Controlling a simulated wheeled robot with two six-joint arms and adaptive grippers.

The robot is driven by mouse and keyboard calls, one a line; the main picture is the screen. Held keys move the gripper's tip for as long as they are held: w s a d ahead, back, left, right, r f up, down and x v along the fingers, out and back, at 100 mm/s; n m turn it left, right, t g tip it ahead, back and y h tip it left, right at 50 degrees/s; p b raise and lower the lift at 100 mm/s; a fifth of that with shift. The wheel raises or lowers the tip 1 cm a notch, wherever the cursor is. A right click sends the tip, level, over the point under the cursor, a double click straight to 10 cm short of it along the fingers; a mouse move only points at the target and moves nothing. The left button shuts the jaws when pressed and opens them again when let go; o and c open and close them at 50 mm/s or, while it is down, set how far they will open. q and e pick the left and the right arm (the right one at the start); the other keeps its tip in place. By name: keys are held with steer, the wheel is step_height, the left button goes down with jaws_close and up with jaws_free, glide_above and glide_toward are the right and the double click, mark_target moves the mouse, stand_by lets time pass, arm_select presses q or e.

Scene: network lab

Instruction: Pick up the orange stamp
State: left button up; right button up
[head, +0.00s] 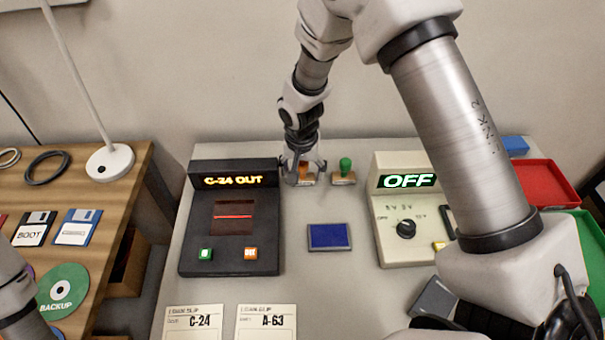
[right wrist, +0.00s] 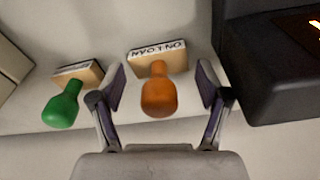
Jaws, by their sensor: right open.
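The orange stamp (right wrist: 158,92) has an orange knob handle on a wooden block with black lettering on its side. In the head view the orange stamp (head: 306,170) stands at the back of the table, partly hidden by my right gripper (head: 304,165). In the right wrist view my right gripper (right wrist: 160,98) is open, with one finger on each side of the stamp's handle and visible gaps between. A green-handled stamp (head: 344,170) stands just to the right in the head view. My left gripper is not in view; only part of my left arm shows at the left edge.
A black device reading C-24 OUT (head: 230,265) stands left of the stamps, close to my gripper. A blue ink pad (head: 329,237) lies in front. A beige box reading OFF (head: 405,235) and a red tray (head: 540,185) stand right. Cards (head: 266,322) lie at the front.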

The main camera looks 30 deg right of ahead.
steer(key=shift+s+r, duration=0.1)
steer(key=c, duration=1)
